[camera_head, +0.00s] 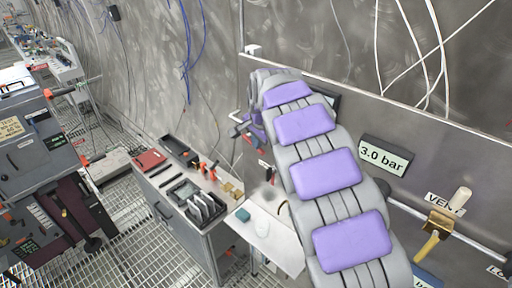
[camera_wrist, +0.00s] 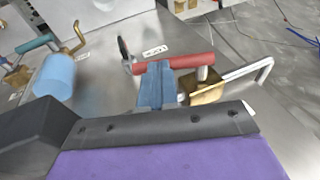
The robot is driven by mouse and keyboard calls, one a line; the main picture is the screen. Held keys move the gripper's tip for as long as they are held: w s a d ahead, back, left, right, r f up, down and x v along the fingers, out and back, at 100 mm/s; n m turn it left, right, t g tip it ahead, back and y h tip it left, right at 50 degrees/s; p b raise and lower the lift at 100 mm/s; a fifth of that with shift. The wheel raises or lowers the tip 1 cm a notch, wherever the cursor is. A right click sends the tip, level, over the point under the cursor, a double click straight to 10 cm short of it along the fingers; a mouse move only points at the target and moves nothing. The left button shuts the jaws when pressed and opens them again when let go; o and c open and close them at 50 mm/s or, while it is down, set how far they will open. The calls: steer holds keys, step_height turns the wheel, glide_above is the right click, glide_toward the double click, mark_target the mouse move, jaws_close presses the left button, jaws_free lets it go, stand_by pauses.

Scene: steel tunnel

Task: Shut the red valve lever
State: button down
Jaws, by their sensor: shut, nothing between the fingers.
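The red valve lever (camera_wrist: 190,61) lies roughly level across the upper middle of the wrist view. Its right end meets a small pale post above a brass valve body (camera_wrist: 207,90), which joins a white pipe (camera_wrist: 250,72). My gripper (camera_wrist: 156,70) shows as blue fingers rising from a dark bar, shut and empty. The fingertips are right at the lever's left half, overlapping its near side in the picture. I cannot tell whether they touch it. In the head view my arm hides the gripper and I cannot make out the lever clearly.
A light blue cylinder (camera_wrist: 57,76) with brass fittings is left of my fingers. In the head view, a "3.0 bar" sign (camera_head: 384,157) and a brass valve with a yellow handle (camera_head: 437,221) are on the wall panel. A cluttered cabinet (camera_head: 217,226) stands left of my arm.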

step_height(320, 180, down, 4)
steer(key=t+y+b, duration=0.1)
steer(key=y+b, duration=0.1)
steer(key=b, duration=0.2)
steer(key=t+y+b, duration=0.2)
steer(key=b, duration=0.2)
steer(key=shift+s+d+r+m+t+y, duration=0.1)
steer(key=shift+r+m+t+y, duration=0.05)
steer(key=shift+m+t+y, duration=0.15)
steer(key=shift+w+a+f+p, duration=0.15)
steer(key=shift+w+a+f, duration=0.15)
steer(key=shift+f, duration=0.35)
steer(key=shift+w+a+f+p, duration=0.25)
steer(key=shift+a+f, duration=0.1)
steer(key=shift+f, duration=0.25)
steer(key=shift+w+a+f+p, duration=0.1)
steer(key=shift+w+a+f, duration=0.2)
steer(key=shift+f, duration=0.35)
steer(key=shift+a, duration=0.1)
glide_toward(258, 151)
steer(key=s, duration=0.1)
steer(key=s+d+r, duration=0.1)
steer(key=shift+s+r+p, duration=0.15)
steer(key=shift+s+p, duration=0.15)
steer(key=shift+s, duration=0.1)
